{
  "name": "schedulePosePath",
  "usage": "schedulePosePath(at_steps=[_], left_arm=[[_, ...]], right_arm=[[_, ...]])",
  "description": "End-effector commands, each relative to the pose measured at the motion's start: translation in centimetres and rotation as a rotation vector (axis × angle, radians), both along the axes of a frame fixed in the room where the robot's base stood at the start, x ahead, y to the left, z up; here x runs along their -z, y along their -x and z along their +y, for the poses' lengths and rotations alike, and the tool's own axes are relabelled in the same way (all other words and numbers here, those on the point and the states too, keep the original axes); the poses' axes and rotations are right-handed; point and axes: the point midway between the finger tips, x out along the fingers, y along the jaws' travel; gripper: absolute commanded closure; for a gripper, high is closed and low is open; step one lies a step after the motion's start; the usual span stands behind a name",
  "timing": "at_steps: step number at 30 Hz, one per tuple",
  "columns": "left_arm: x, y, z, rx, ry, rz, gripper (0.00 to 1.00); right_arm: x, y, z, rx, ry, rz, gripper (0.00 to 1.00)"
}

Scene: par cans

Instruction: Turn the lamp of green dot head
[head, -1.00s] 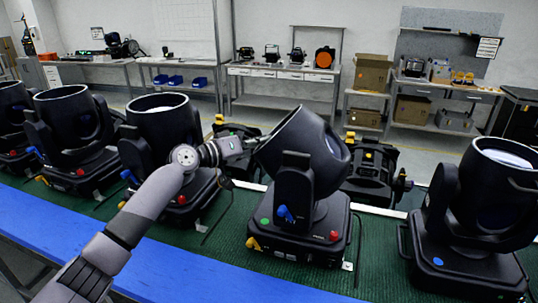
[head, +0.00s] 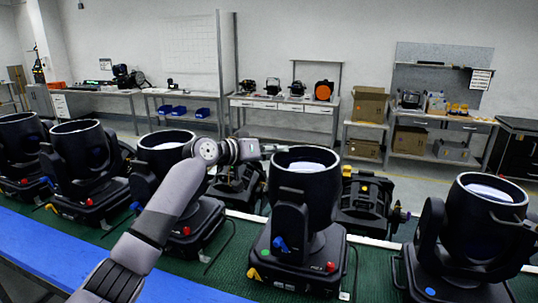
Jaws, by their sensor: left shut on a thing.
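The green dot head (head: 297,225) stands in the middle of the head view. It is a black moving head with a green dot, a red knob and a blue lever on its base and yoke. Its lamp (head: 312,190) stands upright, with its pale lens facing up. My left gripper (head: 272,149) reaches in from the left and is shut at the lamp's upper left rim. The exact grip on the rim is too small to make out. My right gripper is not in view.
A blue dot head (head: 470,240) stands to the right, and several like heads stand in a row to the left. More black fixtures (head: 370,205) lie behind on the green mat (head: 370,268). A blue strip (head: 60,250) runs along the near edge.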

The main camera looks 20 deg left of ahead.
Motion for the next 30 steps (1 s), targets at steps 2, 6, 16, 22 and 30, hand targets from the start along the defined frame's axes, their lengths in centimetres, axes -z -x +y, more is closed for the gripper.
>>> schedulePosePath(at_steps=[2,6,16,22,30], left_arm=[[-0.60,0.20,-1.03,0.015,0.012,-0.002,1.00],[-0.55,0.22,-1.30,0.014,0.010,0.001,1.00],[-0.21,0.26,-1.49,0.017,0.007,0.008,1.00],[0.01,0.28,-1.53,0.018,0.003,0.011,0.76],[0.40,0.27,-1.48,0.018,0.000,0.018,0.72]], right_arm=[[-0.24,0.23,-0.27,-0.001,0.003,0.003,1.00],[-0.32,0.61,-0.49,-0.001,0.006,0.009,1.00],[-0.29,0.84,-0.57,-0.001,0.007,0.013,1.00],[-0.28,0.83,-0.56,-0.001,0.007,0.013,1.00],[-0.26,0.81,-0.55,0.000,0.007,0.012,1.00]])
